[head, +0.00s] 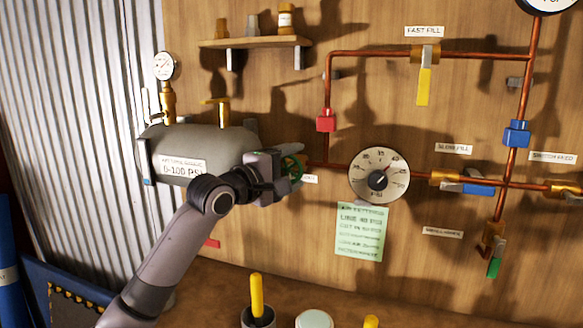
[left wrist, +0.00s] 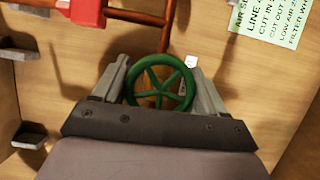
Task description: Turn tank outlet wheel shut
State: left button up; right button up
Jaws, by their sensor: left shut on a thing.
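The tank outlet wheel is a green spoked handwheel (left wrist: 160,82), seen face-on in the left wrist view with a brass body behind its spokes. In the head view the wheel (head: 292,168) shows partly behind my gripper, at the right end of the grey tank (head: 200,148). My left gripper (left wrist: 160,85) has one finger on each side of the wheel's rim and is shut on it. It also shows in the head view (head: 290,165). My right gripper is in neither view.
A dial gauge (head: 379,175) and a green note (head: 361,232) are right of the wheel. Copper pipes carry a red fitting (head: 326,120), a blue fitting (head: 516,133) and a yellow lever (head: 424,87). A wooden shelf (head: 255,42) is above the tank. Yellow-handled items stand below.

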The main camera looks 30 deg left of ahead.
aim_at(284, 170)
pick_arm(q)
jog(key=shift+m, duration=0.3)
jog(key=o, duration=1)
jog(key=shift+c, duration=0.2)
jog(key=s, duration=0.2)
jog(key=s+b, duration=0.1)
jog(key=s, duration=0.1)
jog(key=s+a, duration=0.1)
jog(key=s, duration=0.1)
jog(key=shift+b, duration=0.3)
jog(key=shift+s+a, duration=0.1)
jog(key=shift+s, duration=0.45)
